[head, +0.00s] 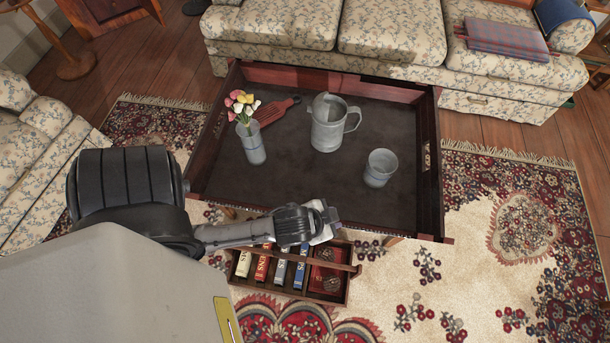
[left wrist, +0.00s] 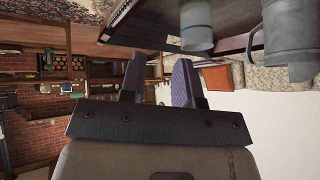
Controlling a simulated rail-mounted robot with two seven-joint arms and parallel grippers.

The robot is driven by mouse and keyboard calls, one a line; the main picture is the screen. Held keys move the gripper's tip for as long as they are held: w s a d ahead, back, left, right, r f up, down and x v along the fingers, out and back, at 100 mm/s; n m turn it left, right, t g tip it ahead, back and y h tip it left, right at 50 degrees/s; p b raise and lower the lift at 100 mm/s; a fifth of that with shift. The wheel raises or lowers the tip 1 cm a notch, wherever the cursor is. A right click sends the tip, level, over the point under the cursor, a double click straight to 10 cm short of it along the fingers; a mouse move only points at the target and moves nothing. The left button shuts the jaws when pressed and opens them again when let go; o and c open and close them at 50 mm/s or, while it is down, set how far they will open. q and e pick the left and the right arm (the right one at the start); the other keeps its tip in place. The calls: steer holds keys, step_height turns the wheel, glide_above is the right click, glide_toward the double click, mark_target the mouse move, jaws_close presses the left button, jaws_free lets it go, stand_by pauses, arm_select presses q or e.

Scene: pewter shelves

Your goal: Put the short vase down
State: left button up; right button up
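A short grey cup-shaped vessel (head: 380,169), which may be the short vase, stands upright on the dark table top (head: 300,180), toward its right side. A grey vase (head: 254,150) holding pink, yellow and white flowers stands at the table's left. My left gripper (head: 326,222) is beyond the table's near edge, apart from both vessels. In the left wrist view its two purple-grey fingers (left wrist: 158,80) are spread with nothing between them. The short vessel also shows there (left wrist: 197,28), beyond the fingers. My right gripper is not in view.
A grey pitcher (head: 327,128) and a red paddle-like object (head: 276,110) are on the table, which has raised wooden sides. A wooden box (head: 335,295) of books lies below my left gripper. Floral sofas (head: 390,30) stand behind and left. The table's front middle is clear.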

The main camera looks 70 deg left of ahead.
arm_select(q)
steer(key=s+f+g+h, duration=0.1)
steer(key=s+g, duration=0.3)
steer(key=s, duration=0.5)
steer(key=shift+d+f+m, duration=0.25)
steer(key=shift+f+m, duration=0.1)
steer(key=shift+m, duration=0.05)
